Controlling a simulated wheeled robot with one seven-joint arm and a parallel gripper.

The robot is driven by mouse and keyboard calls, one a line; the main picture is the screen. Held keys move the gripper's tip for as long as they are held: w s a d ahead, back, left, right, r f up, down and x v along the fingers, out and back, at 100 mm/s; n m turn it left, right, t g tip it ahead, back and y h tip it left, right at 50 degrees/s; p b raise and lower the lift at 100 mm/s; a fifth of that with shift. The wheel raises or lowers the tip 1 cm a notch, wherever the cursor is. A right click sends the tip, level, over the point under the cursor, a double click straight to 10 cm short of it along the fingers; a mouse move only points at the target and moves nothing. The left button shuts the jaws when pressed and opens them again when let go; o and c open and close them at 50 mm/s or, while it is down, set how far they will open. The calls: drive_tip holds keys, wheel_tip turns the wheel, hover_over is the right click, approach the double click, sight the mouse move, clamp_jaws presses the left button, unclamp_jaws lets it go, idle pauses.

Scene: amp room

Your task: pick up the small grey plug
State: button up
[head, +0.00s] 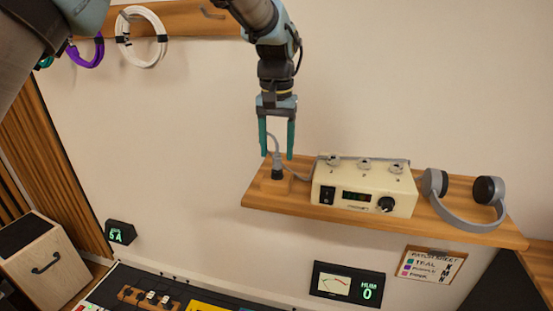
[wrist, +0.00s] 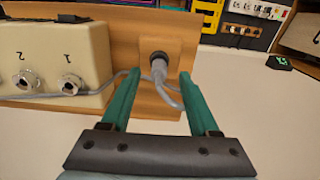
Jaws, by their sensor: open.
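The small grey plug (head: 277,161) stands upright in a dark socket on a small wooden block (head: 273,184) at the left end of the wall shelf. A grey cable runs from it towards the cream box. In the wrist view the plug (wrist: 158,68) shows between and beyond the fingertips, with its cable looping below it. In the wrist view the gripper (wrist: 161,75) holds nothing, and I cannot tell whether a finger touches the cable.
The cream box (head: 364,187) with jacks on top stands just right of the plug on the shelf (head: 460,230). Grey headphones (head: 463,199) lie at the right end. Coiled cables (head: 141,37) hang on a rail above.

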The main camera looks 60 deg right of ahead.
sight(277, 156)
drive_tip(key=shift+f+p, duration=0.45)
drive_tip(key=shift+f, duration=1.15)
clamp_jaws()
